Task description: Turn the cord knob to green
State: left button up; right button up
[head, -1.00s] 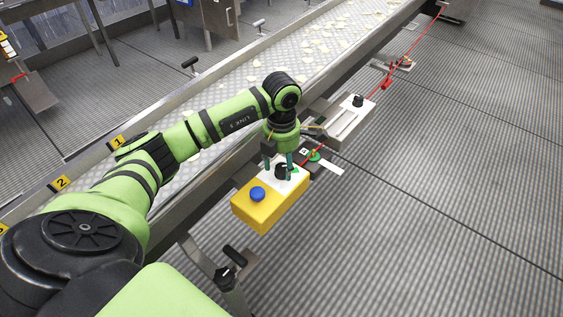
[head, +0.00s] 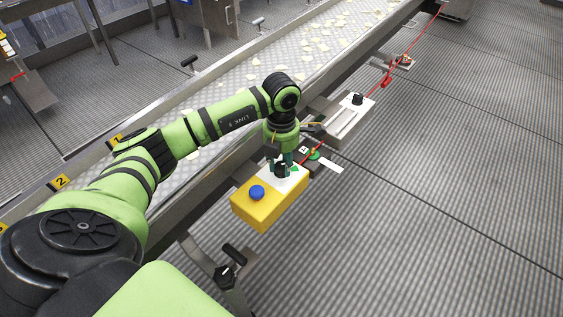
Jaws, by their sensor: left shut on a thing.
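A yellow box (head: 268,207) with a blue button (head: 257,192) and a white top plate (head: 293,181) is mounted beside the conveyor. A black knob (head: 281,170) sits on the white plate, with a small green mark (head: 295,168) to its right. My left gripper (head: 280,167) points down over the plate and is shut on the black knob. Its fingers partly hide the knob, so I cannot tell exactly where the knob points. My right gripper is not in view.
The conveyor (head: 245,85) carries pale chips and runs diagonally behind the box. A grey unit with another black knob (head: 358,99) stands farther along. A red cord (head: 410,47) runs along the conveyor's side. The floor at right is clear.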

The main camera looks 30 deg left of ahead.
aim_at(281, 165)
pick_arm(q)
jog(key=shift+s+f, duration=0.15)
jog(key=o, duration=1.1)
jog(key=shift+o, duration=0.2)
jog(key=shift+r, duration=0.3)
notch_tip(281, 165, up, 12)
jog(key=shift+f, duration=0.2)
